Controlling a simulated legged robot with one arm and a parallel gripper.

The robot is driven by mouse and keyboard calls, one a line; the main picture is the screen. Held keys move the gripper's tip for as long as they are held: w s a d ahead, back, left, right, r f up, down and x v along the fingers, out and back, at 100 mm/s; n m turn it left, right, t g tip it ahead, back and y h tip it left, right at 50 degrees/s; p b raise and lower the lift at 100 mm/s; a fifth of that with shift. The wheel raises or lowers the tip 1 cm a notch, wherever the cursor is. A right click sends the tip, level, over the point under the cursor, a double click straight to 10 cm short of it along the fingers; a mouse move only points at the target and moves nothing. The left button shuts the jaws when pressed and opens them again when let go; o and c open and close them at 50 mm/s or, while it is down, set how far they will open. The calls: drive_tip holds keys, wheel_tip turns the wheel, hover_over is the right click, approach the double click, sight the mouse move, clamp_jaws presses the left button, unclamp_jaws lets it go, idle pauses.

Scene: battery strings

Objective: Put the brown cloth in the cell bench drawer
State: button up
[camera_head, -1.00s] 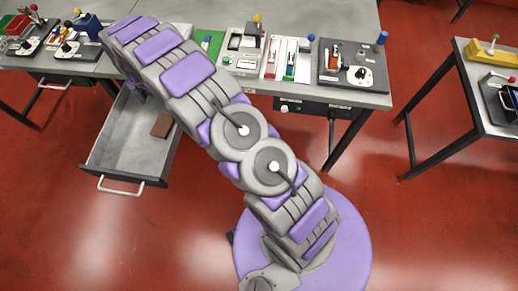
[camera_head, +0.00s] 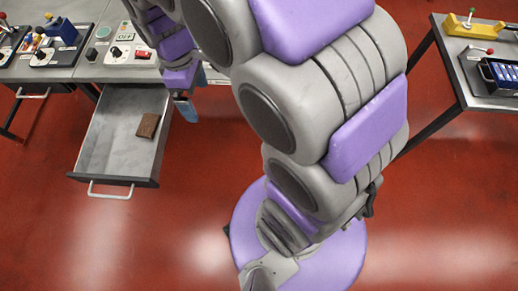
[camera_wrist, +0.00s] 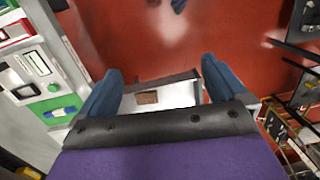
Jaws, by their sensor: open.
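The brown cloth (camera_head: 148,125) lies flat inside the open cell bench drawer (camera_head: 95,160), toward its right side. The drawer is pulled well out from under the bench, with its handle at the front. In the wrist view the cloth (camera_wrist: 147,98) shows on the drawer's pale floor (camera_wrist: 180,95), seen between my two blue fingers. My gripper (camera_wrist: 158,85) is open and empty. In the head view my gripper (camera_head: 186,108) is small and beside the drawer's right edge, partly hidden by my own arm.
The bench top (camera_head: 90,70) carries switch panels and a blue device (camera_head: 62,30). Another table (camera_head: 480,90) at the right holds a yellow block and a dark battery tray. The red floor in front of the drawer is clear.

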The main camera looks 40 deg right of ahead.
drive_tip(key=s+d+m, duration=0.3)
drive_tip(key=s+m, duration=0.7)
drive_tip(key=s, duration=1.1)
drive_tip(key=shift+r+g, duration=0.2)
drive_tip(key=shift+g, duration=0.1)
drive_tip(key=shift+w, duration=0.1)
